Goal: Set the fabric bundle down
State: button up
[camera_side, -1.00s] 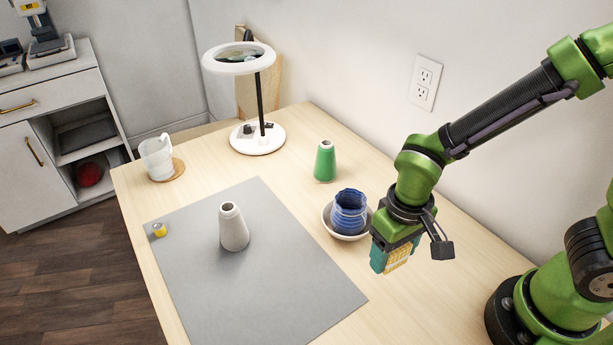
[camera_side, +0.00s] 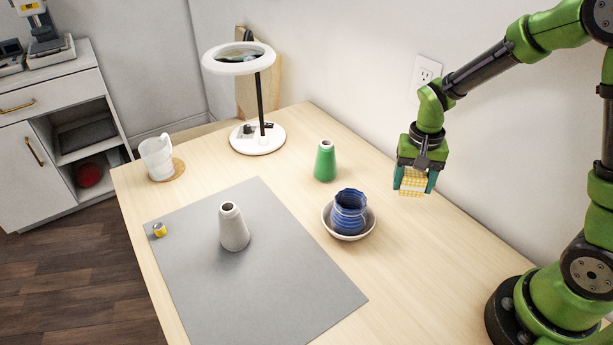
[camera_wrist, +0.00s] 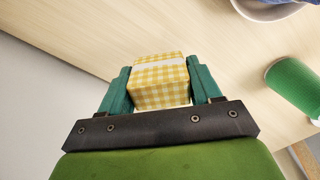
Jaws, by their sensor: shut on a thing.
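The fabric bundle (camera_side: 412,182) is a small yellow-and-white checked block. A pale band around it shows in the wrist view (camera_wrist: 160,84). My gripper (camera_side: 414,184) is shut on the bundle, with one teal finger on each side. The gripper points down and holds the bundle in the air over the right part of the wooden table (camera_side: 290,290), to the right of the blue ribbed cup. The underside of the bundle is hidden.
A blue cup (camera_side: 349,213) stands in a shallow bowl (camera_side: 327,222). A green spool (camera_side: 325,162) stands behind it. A grey mat (camera_side: 290,270) bears a pale cone (camera_side: 233,228) and a small yellow item (camera_side: 159,230). A ring lamp (camera_side: 258,140) and mug (camera_side: 157,158) stand farther back.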

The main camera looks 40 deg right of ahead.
send_over(386, 187)
jog(key=shift+f, duration=2.1)
jog(key=shift+f, duration=0.1)
jog(key=o, duration=1)
